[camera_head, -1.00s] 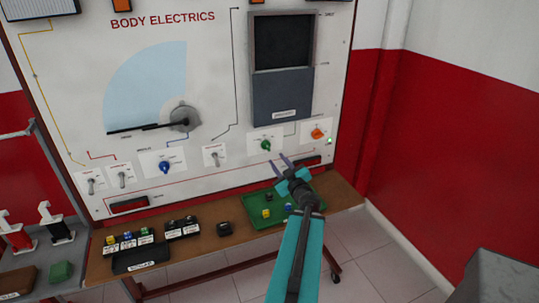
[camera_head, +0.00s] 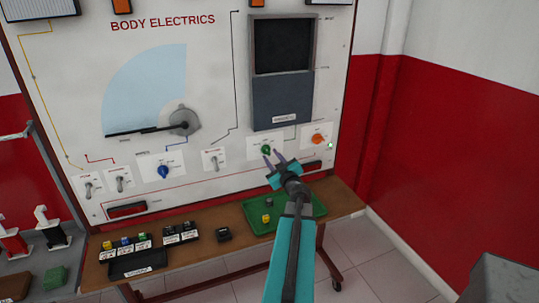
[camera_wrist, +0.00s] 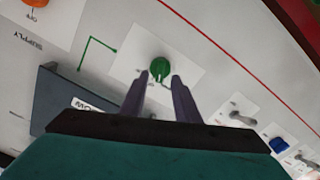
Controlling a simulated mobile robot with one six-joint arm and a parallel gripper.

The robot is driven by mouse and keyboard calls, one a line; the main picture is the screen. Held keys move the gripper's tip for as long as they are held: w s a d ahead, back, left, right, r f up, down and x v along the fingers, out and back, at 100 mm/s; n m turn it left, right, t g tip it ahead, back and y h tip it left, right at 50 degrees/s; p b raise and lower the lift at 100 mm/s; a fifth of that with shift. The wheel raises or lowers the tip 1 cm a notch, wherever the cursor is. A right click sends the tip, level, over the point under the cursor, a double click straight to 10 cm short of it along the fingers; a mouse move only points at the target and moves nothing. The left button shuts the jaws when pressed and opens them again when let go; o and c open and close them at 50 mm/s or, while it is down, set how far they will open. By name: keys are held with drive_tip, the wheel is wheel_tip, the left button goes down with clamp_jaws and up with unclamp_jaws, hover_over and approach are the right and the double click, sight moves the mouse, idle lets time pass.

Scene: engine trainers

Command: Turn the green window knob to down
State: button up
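The green window knob (camera_head: 266,149) sits on a white plate (camera_head: 254,153) on the panel, below the dark window unit (camera_head: 283,95). In the wrist view the green knob (camera_wrist: 160,69) shows just beyond and between the fingertips. My gripper (camera_head: 272,153) is open, with its two fingers apart and pointing at the knob. In the wrist view my gripper (camera_wrist: 159,79) has nothing between its fingers that I can see it holding. I cannot tell whether a fingertip touches the knob.
An orange knob (camera_head: 318,139) is to the right and a toggle switch (camera_head: 214,162) to the left on the panel. A blue knob (camera_head: 163,171) is farther left. Below, the brown shelf (camera_head: 200,250) holds a green tray (camera_head: 318,208) and several small relays.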

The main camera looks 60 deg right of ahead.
sight(267, 151)
drive_tip(key=shift+x, duration=1.5)
clamp_jaws()
